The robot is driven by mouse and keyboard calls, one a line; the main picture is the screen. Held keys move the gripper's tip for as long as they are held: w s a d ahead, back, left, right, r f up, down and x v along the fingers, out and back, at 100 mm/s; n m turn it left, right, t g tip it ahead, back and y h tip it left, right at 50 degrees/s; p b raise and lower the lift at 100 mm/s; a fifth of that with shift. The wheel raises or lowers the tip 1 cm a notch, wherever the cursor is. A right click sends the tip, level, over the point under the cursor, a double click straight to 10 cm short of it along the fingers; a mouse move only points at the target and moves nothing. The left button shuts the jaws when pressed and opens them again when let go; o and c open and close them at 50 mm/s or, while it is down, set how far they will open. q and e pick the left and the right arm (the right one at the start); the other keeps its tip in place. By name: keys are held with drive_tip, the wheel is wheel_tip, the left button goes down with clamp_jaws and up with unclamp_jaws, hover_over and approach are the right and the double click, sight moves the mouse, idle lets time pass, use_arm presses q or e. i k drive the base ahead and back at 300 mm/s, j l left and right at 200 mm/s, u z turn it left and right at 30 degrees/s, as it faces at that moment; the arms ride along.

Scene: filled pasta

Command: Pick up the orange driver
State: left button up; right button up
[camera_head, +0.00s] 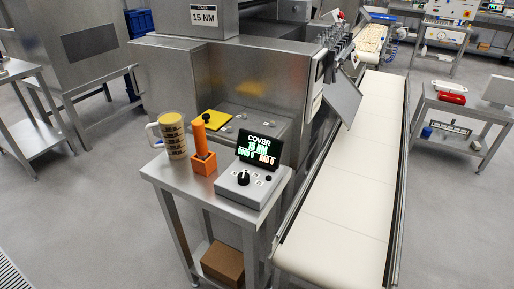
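The orange driver (199,137) stands upright on the small steel side table. Its lower end sits in or on an orange block-shaped holder (203,165), with a dark part showing between them. Neither of my grippers is in view, so nothing is seen touching the driver.
A steel machine rises behind. A pale conveyor belt (340,207) runs along the right.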

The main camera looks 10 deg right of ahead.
sight(198, 126)
drive_tip(key=l+u, duration=0.25)
drive_tip(key=l, duration=0.5)
drive_tip(key=l+u, duration=0.25)
drive_tip(key=l, duration=0.5)
drive_tip(key=k+l+u, duration=0.25)
drive_tip(key=l, duration=0.45)
drive_tip(key=i+j+z, duration=0.15)
drive_tip(key=j, duration=0.2)
drive_tip(key=i+j+z, duration=0.1)
drive_tip(key=j, duration=0.25)
drive_tip(key=i+j+z, duration=0.15)
drive_tip(key=j, duration=0.25)
drive_tip(key=i+j+z, duration=0.15)
drive_tip(key=j, duration=0.25)
drive_tip(key=i, duration=0.1)
